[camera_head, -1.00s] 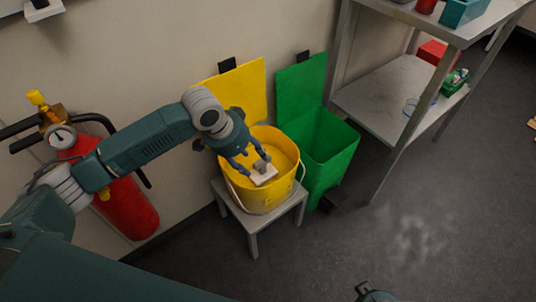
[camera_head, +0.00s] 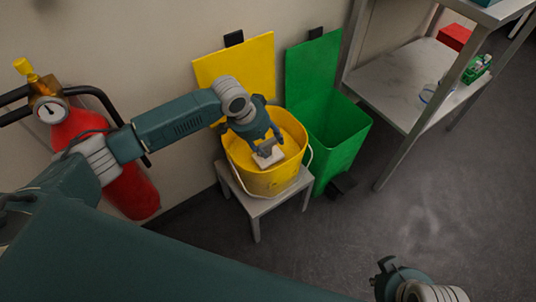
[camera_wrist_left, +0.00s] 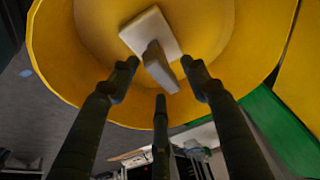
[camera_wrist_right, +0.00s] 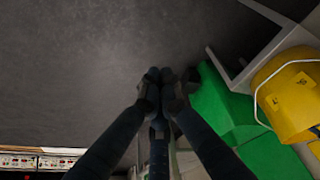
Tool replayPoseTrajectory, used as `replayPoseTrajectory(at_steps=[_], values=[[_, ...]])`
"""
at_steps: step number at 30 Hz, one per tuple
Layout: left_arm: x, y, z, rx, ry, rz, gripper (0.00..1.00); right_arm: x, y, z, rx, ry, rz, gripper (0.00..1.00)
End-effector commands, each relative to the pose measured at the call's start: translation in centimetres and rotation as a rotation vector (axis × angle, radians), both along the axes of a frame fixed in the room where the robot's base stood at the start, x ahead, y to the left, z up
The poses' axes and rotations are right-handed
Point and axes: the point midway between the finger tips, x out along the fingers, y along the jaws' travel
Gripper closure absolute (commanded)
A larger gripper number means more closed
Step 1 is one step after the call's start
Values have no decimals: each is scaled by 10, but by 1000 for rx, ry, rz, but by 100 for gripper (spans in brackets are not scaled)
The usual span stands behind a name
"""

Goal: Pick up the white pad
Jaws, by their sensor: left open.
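The white pad (camera_head: 269,158) is a flat square block with a grey upright grip. It is at the yellow bucket (camera_head: 264,183), within the bucket's opening. The left wrist view shows the pad (camera_wrist_left: 151,32) and its grip (camera_wrist_left: 160,68) ahead of my left gripper. My left gripper (camera_wrist_left: 160,80) is open, with its fingers spread to either side of the grip's near end; I cannot tell whether they touch it. In the head view my left gripper (camera_head: 262,145) is right at the pad. My right gripper (camera_wrist_right: 161,82) is shut and empty, away over the floor.
The bucket stands on a small grey stool (camera_head: 262,207). A green open bin (camera_head: 335,140) stands close on its right, and a red fire extinguisher (camera_head: 130,190) is at left. A grey shelf (camera_head: 405,85) is at the right. The floor in front is clear.

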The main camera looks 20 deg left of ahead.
Motion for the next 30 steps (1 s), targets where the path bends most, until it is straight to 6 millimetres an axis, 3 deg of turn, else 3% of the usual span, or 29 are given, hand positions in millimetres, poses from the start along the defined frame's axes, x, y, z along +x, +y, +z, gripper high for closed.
replayPoseTrajectory(at_steps=[3, 11, 18, 30], values=[[3, -3, -12, 0, -1, -1, 53, -3, -1, 5, 0, -4, 0, 100], [4, -3, -12, 0, -1, -1, 53, -3, -1, 7, 0, -4, -1, 100], [4, -3, -12, 0, 0, -1, 100, -3, -1, 7, 0, -4, -1, 100], [4, -3, -7, 0, -2, -1, 100, -3, 0, 8, 0, -5, 0, 100]])
